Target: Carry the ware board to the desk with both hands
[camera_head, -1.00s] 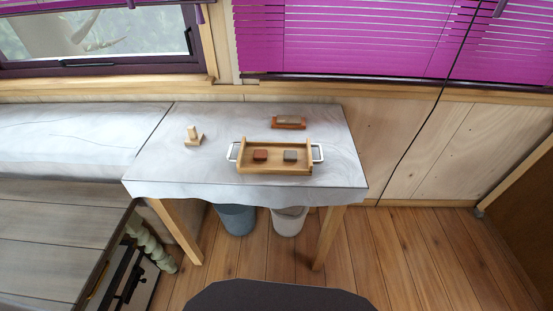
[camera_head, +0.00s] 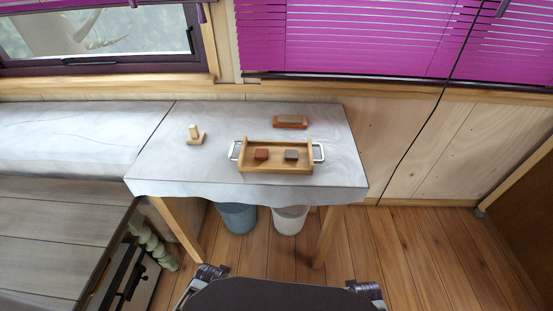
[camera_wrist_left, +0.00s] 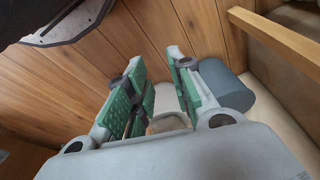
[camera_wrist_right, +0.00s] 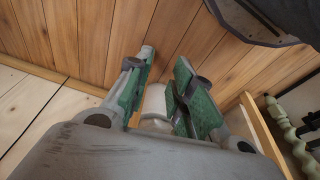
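The ware board (camera_head: 276,168) is a wooden tray with a pale metal handle at each end. It lies flat on the cloth-covered table and carries a reddish block (camera_head: 261,154) and a grey block (camera_head: 291,155). My left gripper (camera_wrist_left: 158,78) is open and empty, seen in the left wrist view. My right gripper (camera_wrist_right: 160,78) is open and empty, seen in the right wrist view. In the head view only parts of my arms show at the bottom edge, low and well short of the board. Which surface is the desk I cannot tell.
The table (camera_head: 210,178) also holds a small wooden stand (camera_head: 195,135) and a reddish block with a grey top (camera_head: 290,121) behind the board. A blue-grey bin (camera_head: 238,218) and a white bin (camera_head: 289,220) stand beneath it. A bench (camera_head: 60,215) is at left; floor is clear at right.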

